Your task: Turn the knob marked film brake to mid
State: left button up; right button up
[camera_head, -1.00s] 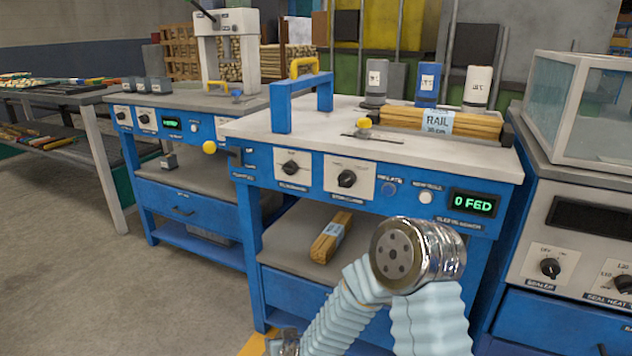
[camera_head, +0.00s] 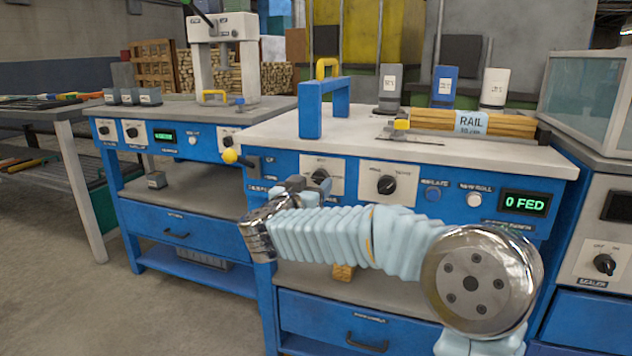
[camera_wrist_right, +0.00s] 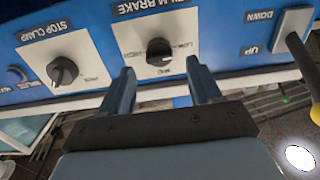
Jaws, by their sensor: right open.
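The film brake knob (camera_wrist_right: 158,52) is black, on a white plate of the blue panel, in the right wrist view, which shows the panel upside down. Its plate has small labels around it; I cannot tell which label the knob points to. In the head view the same knob (camera_head: 320,176) is on the left of the front panel. My right gripper (camera_wrist_right: 160,67) is open, its two fingers either side of the knob's line and just short of it, with no contact visible. In the head view my right gripper (camera_head: 306,190) is below the knob, partly hidden by its wrist. My left gripper is out of view.
The stop clamp knob (camera_wrist_right: 63,71) is beside the film brake plate. A yellow-tipped lever (camera_wrist_right: 297,47) marked up and down is on its other side. The bench top (camera_head: 400,150) carries a blue frame (camera_head: 311,110) and bundled rails (camera_head: 500,125).

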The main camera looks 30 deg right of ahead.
aim_at(317, 179)
jog(key=shift+x, duration=1.95)
jog(key=c, duration=1)
jog(key=shift+c, duration=0.2)
